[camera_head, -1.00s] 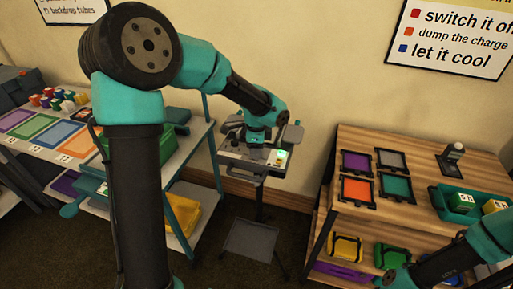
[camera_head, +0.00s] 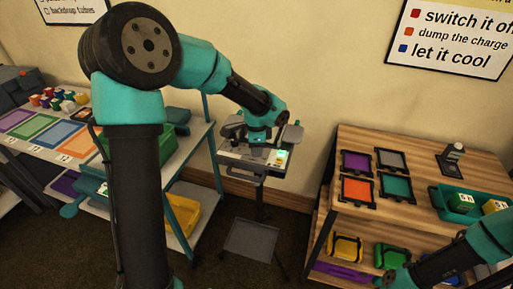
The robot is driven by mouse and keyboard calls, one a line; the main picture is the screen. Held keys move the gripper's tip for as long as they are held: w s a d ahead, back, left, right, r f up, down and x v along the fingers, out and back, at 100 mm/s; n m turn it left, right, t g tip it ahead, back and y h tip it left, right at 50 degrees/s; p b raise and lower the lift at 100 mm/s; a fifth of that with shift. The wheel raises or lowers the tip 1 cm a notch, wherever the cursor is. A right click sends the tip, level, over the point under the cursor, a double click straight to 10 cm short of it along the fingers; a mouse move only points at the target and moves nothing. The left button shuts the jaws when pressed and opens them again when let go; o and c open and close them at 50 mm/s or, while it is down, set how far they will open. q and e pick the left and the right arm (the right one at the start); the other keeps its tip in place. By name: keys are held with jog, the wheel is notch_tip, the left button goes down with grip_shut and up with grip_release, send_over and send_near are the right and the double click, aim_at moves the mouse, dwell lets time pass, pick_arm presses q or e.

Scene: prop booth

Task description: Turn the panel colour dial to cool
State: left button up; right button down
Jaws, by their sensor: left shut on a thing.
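The light panel stand (camera_head: 270,171) stands against the back wall, with a small flat top and a glowing green-white spot (camera_head: 281,157) at its right. My left gripper (camera_head: 256,143) reaches down onto the top of the stand, just left of the glowing spot. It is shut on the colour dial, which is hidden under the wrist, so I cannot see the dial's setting. My right arm comes in at the lower right, but its gripper is not visible.
A wooden shelf (camera_head: 413,148) at right holds coloured square trays and a teal bin (camera_head: 456,201). A metal rack at left carries coloured mats, a green bin (camera_head: 172,142) and a yellow bin (camera_head: 196,211). A grey plate (camera_head: 250,239) sits low below the stand.

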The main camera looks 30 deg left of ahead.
pick_arm(q)
jog(key=n, duration=1)
dwell(0.4)
jog(key=o, duration=0.9)
jog(key=shift+o, duration=0.2)
notch_tip(320, 180, up, 18)
jog(key=shift+f, duration=0.25)
